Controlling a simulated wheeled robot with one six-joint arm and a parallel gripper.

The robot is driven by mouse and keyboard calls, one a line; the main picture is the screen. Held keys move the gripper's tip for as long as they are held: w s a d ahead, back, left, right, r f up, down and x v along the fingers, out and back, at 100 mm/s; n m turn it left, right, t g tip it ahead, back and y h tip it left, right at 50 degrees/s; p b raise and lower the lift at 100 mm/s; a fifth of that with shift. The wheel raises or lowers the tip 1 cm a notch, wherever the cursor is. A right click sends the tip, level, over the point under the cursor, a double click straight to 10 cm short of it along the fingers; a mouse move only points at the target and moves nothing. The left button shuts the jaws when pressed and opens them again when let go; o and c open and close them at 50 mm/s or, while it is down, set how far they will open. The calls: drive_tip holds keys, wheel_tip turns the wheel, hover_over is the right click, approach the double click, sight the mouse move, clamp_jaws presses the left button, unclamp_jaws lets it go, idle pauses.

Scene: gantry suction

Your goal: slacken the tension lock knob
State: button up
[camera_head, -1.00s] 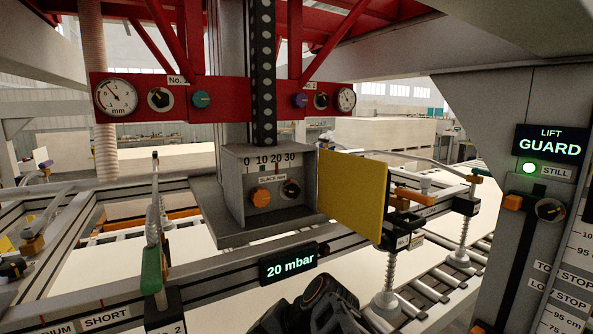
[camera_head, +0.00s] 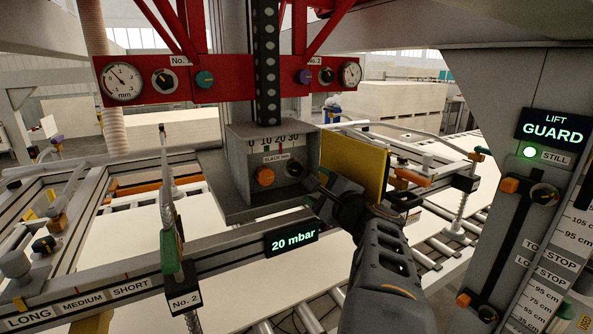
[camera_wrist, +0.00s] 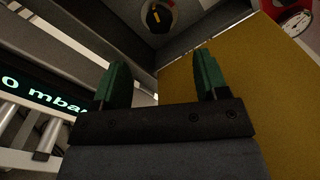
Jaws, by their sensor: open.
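No label reading tension lock is legible. A grey box (camera_head: 240,190) under the black toothed belt carries a 0 to 30 scale marked slack mm, an orange knob (camera_head: 264,176) and a black knob (camera_head: 294,168) with a yellow pointer line. My gripper (camera_head: 325,187) is open and empty, just right of and below the black knob, in front of the yellow plate (camera_head: 371,170). In the wrist view its green-tipped fingers (camera_wrist: 163,78) stand apart; the black knob (camera_wrist: 158,16) is ahead of them at the top, not touched. The orange knob is not in the wrist view.
The yellow plate juts out close at the gripper's right. A rail with a 20 mbar display (camera_head: 291,239) runs below. A red beam (camera_head: 230,91) above carries gauges and knobs. A lift guard panel (camera_head: 554,134) with a green light reading still stands at right.

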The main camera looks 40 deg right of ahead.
sight(297, 171)
drive_tip(key=w, duration=0.3)
drive_tip(key=w+d+p, duration=0.1)
drive_tip(key=w, duration=0.2)
drive_tip(key=w+p, duration=0.1)
drive_tip(key=w, duration=0.3)
drive_tip(key=shift+w+d, duration=0.1)
drive_tip(key=shift+d, duration=0.05)
drive_tip(key=shift+c, duration=0.3)
drive_tip(key=c, duration=0.9)
drive_tip(key=shift+o, duration=0.2)
drive_tip(key=n+b, duration=0.1)
drive_tip(key=b, duration=0.2)
drive_tip(key=shift+f, duration=0.35)
drive_tip(key=n+b, duration=0.1)
drive_tip(key=b, duration=0.2)
drive_tip(key=shift+f, duration=0.15)
drive_tip(key=n+b, duration=0.3)
drive_tip(key=b, duration=0.3)
drive_tip(key=shift+n, duration=0.3)
drive_tip(key=shift+r+n+b, duration=0.3)
drive_tip(key=shift+n+b, duration=0.2)
drive_tip(key=shift+b, duration=0.2)
drive_tip(key=shift+r, duration=0.1)
